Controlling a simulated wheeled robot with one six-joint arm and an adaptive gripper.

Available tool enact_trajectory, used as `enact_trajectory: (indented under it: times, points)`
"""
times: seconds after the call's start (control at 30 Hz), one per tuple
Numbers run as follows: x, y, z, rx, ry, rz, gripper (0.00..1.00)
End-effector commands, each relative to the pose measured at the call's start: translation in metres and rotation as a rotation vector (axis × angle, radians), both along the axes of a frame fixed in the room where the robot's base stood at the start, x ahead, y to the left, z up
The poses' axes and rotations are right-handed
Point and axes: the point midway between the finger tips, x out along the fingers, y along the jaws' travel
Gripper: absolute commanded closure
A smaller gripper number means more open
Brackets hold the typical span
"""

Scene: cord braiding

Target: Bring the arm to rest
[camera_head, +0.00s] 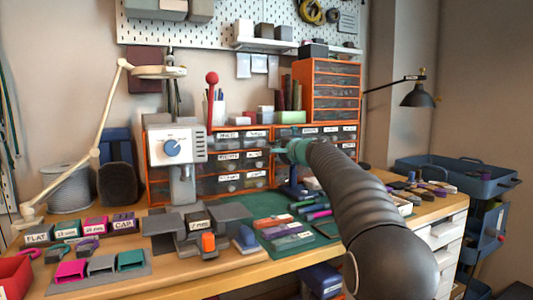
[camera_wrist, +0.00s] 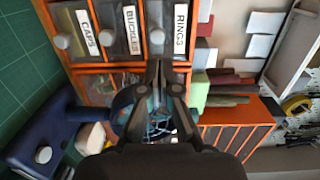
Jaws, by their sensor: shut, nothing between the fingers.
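My arm (camera_head: 350,195) reaches up from the lower right of the head view, over the right part of the workbench (camera_head: 225,275). Its end, with a teal band, is in front of the orange drawer units. My gripper (camera_wrist: 160,66) shows in the wrist view with its two dark fingers together and nothing between them. The fingertips point toward the drawers labelled CAPS, BUCKLES and RINGS (camera_wrist: 180,30). In the head view the fingers are too small to make out clearly. I cannot tell how far the fingertips are from the drawer fronts.
A grey press with a blue dial (camera_head: 172,146) stands left of my arm. A green cutting mat (camera_head: 232,211) with small coloured pieces lies below it. Labelled blocks, small bins and a white lamp (camera_head: 95,152) are at the left. A blue cart (camera_head: 485,185) stands at the right.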

Motion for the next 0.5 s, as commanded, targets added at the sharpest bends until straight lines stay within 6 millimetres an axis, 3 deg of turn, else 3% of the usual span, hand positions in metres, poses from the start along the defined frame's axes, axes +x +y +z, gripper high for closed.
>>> enact_trajectory:
  times: [0.3, 0.5]
  points:
    - [-0.049, -0.023, 0.001, 0.0, -0.001, 0.001, 1.0]
    - [-0.066, -0.03, 0.003, 0.0, 0.0, 0.003, 1.0]
